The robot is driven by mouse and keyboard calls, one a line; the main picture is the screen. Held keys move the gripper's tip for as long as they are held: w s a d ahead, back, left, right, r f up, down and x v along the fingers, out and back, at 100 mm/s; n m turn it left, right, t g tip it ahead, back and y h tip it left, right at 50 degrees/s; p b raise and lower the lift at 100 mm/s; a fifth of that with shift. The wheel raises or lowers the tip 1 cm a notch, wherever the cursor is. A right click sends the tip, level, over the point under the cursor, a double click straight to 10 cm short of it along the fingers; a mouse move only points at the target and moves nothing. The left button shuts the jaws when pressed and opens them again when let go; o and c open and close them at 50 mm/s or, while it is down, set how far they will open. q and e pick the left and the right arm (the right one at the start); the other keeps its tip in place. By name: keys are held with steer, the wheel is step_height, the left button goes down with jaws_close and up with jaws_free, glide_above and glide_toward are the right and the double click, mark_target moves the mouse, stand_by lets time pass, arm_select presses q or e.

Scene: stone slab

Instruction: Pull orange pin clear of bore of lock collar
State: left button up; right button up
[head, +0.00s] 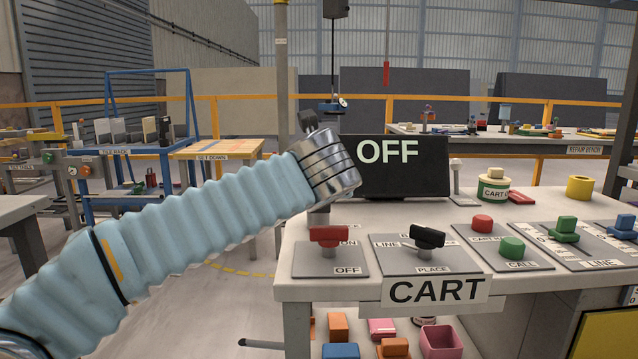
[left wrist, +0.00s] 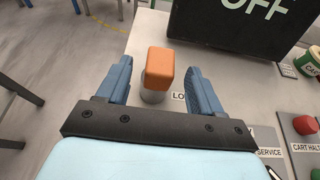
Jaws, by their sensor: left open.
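The orange pin (left wrist: 160,66) shows a blocky orange head in the left wrist view, between the two blue fingers of my left gripper (left wrist: 161,77). The gripper is open, with a visible gap between each finger and the pin. Below the pin head is a grey cylinder, the lock collar (left wrist: 153,96), on the pale cart top, beside a label partly covered by a finger. In the head view my wrist hides the pin. A grey cylinder that looks like the collar (head: 318,216) shows just below my wrist. My right gripper is not in view.
A black OFF display (head: 402,166) stands close behind my left wrist. A red lever (head: 329,234), a black lever (head: 428,236) and red and green buttons (head: 482,223) sit on the cart top (head: 390,205). Coloured blocks lie on the shelf below.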

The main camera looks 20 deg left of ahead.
arm_select(q)
steer(key=shift+x, duration=2.75)
steer(key=c, duration=1.2)
steer(key=shift+r+p, duration=2.95)
steer(key=shift+p, duration=0.05)
steer(key=shift+r+p, duration=0.65)
steer(key=shift+r, duration=0.3)
step_height(320, 180, up, 4)
